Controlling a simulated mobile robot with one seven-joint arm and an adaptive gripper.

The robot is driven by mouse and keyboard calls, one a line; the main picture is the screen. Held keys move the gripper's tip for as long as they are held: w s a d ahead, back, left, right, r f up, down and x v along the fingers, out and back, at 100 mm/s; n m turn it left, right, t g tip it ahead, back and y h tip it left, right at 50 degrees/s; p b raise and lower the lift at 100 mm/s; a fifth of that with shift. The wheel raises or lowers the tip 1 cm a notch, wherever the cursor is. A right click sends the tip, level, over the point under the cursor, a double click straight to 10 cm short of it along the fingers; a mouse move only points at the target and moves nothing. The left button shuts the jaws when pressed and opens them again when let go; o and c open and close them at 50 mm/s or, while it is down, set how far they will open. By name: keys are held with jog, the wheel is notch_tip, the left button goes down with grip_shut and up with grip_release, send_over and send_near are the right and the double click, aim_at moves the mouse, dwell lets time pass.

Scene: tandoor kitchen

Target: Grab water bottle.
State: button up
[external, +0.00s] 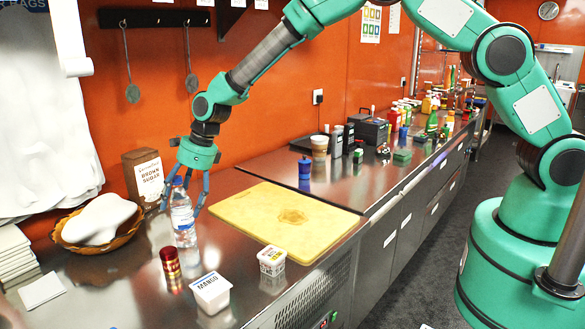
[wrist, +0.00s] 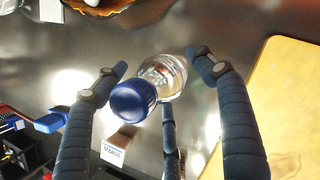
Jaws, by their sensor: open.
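The water bottle (external: 183,218) is clear with a white label and a blue cap. It stands upright on the steel counter in the external view. My gripper (external: 187,200) is above and around its upper part, with its fingers spread and pointing down. In the wrist view the bottle (wrist: 160,80) is seen from above, its blue cap toward the camera. The fingers of my gripper (wrist: 160,85) are open on either side of it, with a third finger below it. I see gaps between the two side fingers and the bottle; whether the third finger touches it I cannot tell.
A brown sugar box (external: 144,178) and a basket (external: 70,240) stand left of the bottle. A yellow cutting board (external: 325,226) lies to the right.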

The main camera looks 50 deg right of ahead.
jog(key=shift+w+a+f, duration=0.15)
jog(key=shift+a+f, duration=0.05)
jog(key=shift+f, duration=0.45)
jog(key=c, duration=1.6)
jog(key=shift+r, duration=0.15)
jog(key=shift+r, duration=0.85)
notch_tip(320, 180, up, 2)
jog(key=s+d, duration=0.2)
jog(key=s, duration=0.2)
jog(key=s+d, duration=0.3)
jog(key=s, duration=0.2)
jog(key=s+d+r+p, duration=0.1)
jog(key=s+d, duration=0.1)
jog(key=s, duration=0.3)
jog(key=shift+d+r, duration=0.1)
jog(key=shift+d, duration=0.15)
